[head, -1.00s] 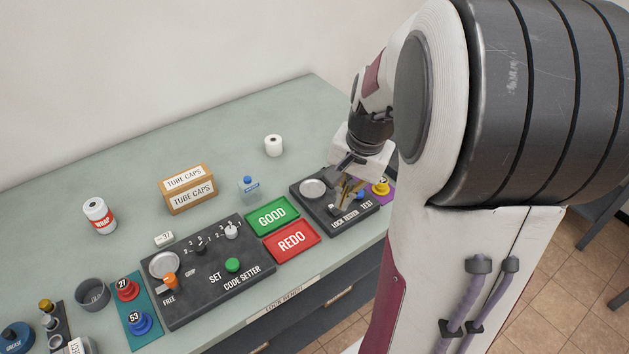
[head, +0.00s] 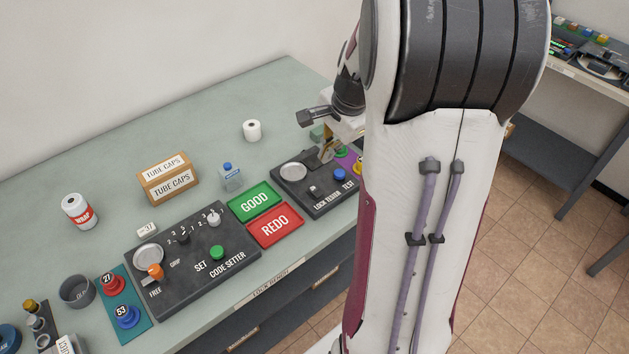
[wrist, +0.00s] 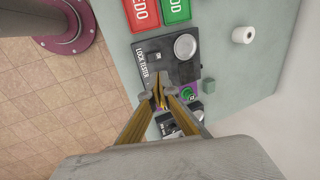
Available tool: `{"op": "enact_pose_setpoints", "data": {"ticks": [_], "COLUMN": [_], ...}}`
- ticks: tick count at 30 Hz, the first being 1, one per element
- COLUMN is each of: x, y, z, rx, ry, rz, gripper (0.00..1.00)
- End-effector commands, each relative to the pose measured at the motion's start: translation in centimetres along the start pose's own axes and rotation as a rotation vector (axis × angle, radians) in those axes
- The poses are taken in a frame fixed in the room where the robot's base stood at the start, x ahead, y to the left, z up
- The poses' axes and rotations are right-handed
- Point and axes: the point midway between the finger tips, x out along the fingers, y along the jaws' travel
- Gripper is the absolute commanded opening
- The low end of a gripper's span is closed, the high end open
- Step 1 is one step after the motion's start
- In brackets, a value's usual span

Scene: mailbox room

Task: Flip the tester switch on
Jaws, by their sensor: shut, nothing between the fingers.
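The lock tester (head: 327,205) is a dark panel at the right of the bench, with a round silver plate (head: 293,172) and a small pale-topped switch (head: 314,191) by its label. In the wrist view the tester (wrist: 149,45) lies beyond my fingers, with its plate (wrist: 185,46) and the small switch (wrist: 157,57). I cannot tell the switch's position. My gripper (wrist: 163,92) is shut and empty, its tips near the tester's edge by the purple mat. In the head view my gripper (head: 325,152) is at the tester's back right, partly hidden by my arm.
The green GOOD tray (head: 254,201) and red REDO tray (head: 275,225) lie left of the tester. A green lock piece (wrist: 188,93) stands on the purple mat (wrist: 206,92) close to my fingers.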

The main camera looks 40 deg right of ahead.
Motion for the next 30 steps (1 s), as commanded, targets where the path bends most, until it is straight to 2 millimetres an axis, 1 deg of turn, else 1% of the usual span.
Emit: {"op": "enact_pose_setpoints", "data": {"ticks": [8, 14, 20, 30], "x": [0.1, 1.1, 3.0, 7.0], "y": [0.0, 0.0, 0.1, 0.1], "z": [0.0, 0.1, 0.1, 0.1], "rx": [-0.002, -0.003, -0.002, -0.002], "ry": [-0.001, -0.002, -0.002, -0.002], "rz": [0.001, 0.002, 0.003, 0.003], "gripper": [0.0, 0.0, 0.0, 0.0]}}
